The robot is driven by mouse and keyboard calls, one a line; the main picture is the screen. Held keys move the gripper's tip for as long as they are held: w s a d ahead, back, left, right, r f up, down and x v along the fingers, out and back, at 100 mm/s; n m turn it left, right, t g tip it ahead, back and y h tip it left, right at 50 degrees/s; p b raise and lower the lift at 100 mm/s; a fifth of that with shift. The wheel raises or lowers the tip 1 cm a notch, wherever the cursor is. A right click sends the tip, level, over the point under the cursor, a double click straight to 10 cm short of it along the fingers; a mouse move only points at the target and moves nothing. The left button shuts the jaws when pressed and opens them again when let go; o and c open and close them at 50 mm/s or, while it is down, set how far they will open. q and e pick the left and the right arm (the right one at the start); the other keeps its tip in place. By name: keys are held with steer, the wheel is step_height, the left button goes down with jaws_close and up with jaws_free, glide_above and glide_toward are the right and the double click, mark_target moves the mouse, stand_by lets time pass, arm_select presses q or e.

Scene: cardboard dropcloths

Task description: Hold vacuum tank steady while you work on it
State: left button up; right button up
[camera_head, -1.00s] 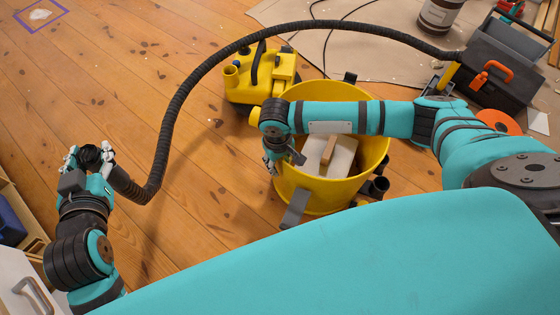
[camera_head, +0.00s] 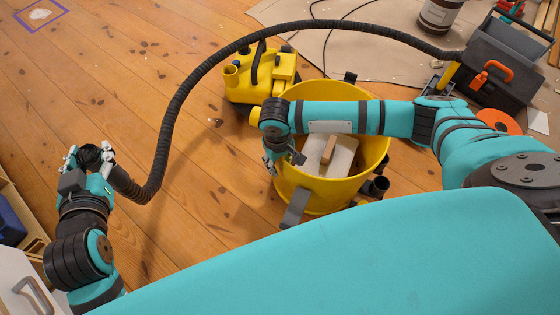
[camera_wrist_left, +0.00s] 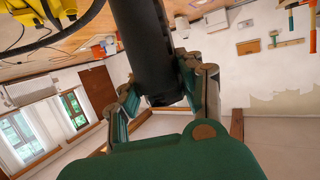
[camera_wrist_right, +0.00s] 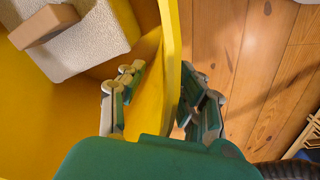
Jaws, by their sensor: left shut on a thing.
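The yellow vacuum tank (camera_head: 372,168) stands open on the wooden floor, with a pale block and a small brown piece inside. My right gripper (camera_head: 273,164) is at its left rim; in the right wrist view my right gripper (camera_wrist_right: 160,98) is open, with one finger inside the tank wall (camera_wrist_right: 172,50) and one outside. My right forearm covers part of the tank's opening. My left gripper (camera_head: 92,156) is far left, shut on the end of the black ribbed hose (camera_head: 173,125); the hose (camera_wrist_left: 148,45) also shows between the fingers in the left wrist view.
The yellow vacuum head (camera_head: 262,75) sits on the floor behind the tank. A dark toolbox (camera_head: 497,75) and an orange disc (camera_head: 497,120) are at right. A dropcloth (camera_head: 340,50) lies behind. The floor left of the tank is clear under the hose.

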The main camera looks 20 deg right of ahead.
steer(key=shift+r, duration=0.1)
steer(key=r, duration=1.1)
steer(key=shift+a+r, duration=0.25)
steer(key=shift+r, duration=0.15)
